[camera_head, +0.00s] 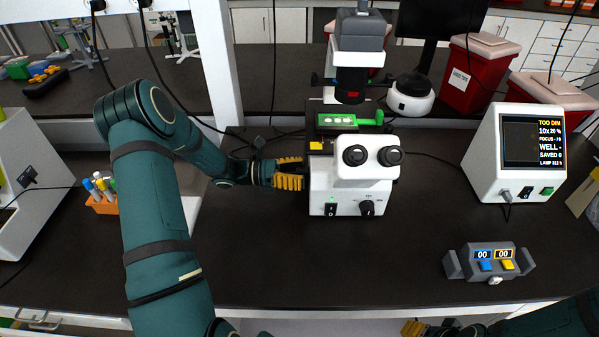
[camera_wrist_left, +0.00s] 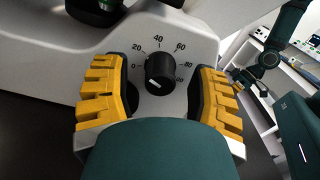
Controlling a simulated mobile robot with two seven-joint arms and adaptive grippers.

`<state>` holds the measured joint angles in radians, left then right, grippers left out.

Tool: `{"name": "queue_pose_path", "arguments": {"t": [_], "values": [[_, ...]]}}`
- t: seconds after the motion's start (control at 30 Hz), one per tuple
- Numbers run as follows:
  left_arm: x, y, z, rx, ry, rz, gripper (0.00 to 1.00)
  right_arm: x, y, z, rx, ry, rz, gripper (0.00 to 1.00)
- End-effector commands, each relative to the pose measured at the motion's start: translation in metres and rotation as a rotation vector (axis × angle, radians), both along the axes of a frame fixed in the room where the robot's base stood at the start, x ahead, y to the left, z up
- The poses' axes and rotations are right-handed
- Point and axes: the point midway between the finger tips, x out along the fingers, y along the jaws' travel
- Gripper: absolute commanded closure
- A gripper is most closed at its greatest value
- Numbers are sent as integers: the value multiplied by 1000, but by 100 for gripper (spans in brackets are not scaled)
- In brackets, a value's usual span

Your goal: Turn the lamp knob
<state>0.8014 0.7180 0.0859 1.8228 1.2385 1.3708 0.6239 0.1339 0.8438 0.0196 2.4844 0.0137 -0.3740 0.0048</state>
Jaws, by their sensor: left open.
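The white microscope (camera_head: 355,175) stands in the middle of the bench. In the left wrist view a black round knob (camera_wrist_left: 160,77) sits on its white side, in a scale marked from 0 upward. The knob's white mark points to the lower left. My left gripper (camera_head: 302,173) is at the microscope's left side. It is open, with its yellow-padded fingers (camera_wrist_left: 163,92) on either side of the knob and small gaps showing. Another black knob (camera_head: 367,208) is on the microscope's front. The monitor (camera_head: 533,143) reads "TOO DIM". Of my right gripper (camera_head: 413,328), only a yellow part shows at the bottom edge.
A grey box with blue and yellow buttons (camera_head: 490,262) sits at the front right. Red waste bins (camera_head: 478,70) stand behind the monitor. An orange rack of tubes (camera_head: 103,205) is at left, beside my left arm. The bench in front of the microscope is clear.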

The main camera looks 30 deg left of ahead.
Motion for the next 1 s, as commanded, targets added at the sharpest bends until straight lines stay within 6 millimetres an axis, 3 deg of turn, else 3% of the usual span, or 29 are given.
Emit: {"name": "queue_pose_path", "arguments": {"t": [0.27,0.43,1.0], "values": [[0,-1,0,0,0,0,42,0,0,0,0,0,0,53],[0,-1,0,0,0,0,100,0,0,0,0,0,0,53],[0,0,-2,70,-112,0,100,0,0,-12,-2,0,0,53]]}}
